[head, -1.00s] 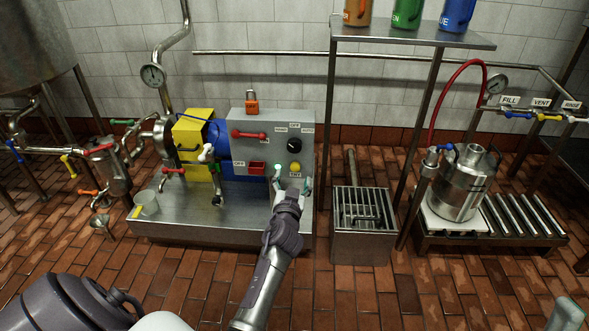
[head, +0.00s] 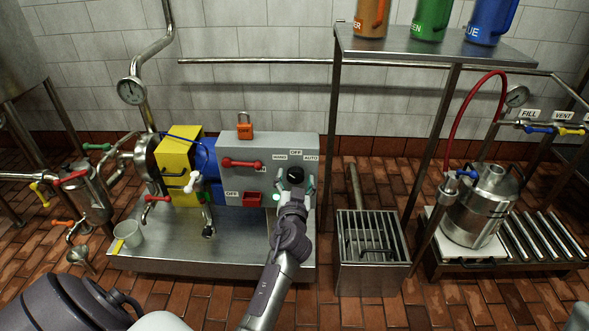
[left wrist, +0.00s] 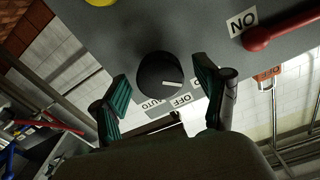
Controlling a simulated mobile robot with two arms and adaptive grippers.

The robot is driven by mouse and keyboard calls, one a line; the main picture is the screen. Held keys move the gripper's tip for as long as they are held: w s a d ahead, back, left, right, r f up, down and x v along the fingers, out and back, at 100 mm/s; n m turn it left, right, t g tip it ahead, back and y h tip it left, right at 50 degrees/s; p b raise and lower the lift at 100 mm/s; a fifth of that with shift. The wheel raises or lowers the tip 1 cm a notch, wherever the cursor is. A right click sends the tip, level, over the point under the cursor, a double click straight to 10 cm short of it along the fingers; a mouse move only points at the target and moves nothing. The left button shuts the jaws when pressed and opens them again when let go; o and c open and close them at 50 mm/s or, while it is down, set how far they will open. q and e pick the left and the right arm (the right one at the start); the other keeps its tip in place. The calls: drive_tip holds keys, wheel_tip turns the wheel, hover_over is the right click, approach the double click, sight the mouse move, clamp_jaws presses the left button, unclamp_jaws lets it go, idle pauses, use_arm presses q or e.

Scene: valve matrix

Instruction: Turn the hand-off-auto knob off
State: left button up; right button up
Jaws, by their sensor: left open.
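The hand-off-auto knob (head: 296,175) is round and black with a white pointer, on the grey control panel (head: 262,149). Labels HAND, OFF and AUTO sit above it. In the left wrist view, which is turned over, the knob (left wrist: 158,73) has its pointer aimed rightward and slightly down, to the right of the OFF label (left wrist: 182,100). My left gripper (head: 296,186) is open in front of the knob. Its teal fingers (left wrist: 163,88) stand on either side of the knob, with visible gaps. My right gripper is not seen.
A shelf post (head: 330,130) rises at the right.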

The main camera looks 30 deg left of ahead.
use_arm(q)
drive_tip(key=shift+w+a, duration=0.1)
drive_tip(key=shift+w, duration=0.05)
drive_tip(key=shift+r, duration=0.1)
drive_tip(key=shift+c, duration=0.9)
drive_tip(key=c, duration=1)
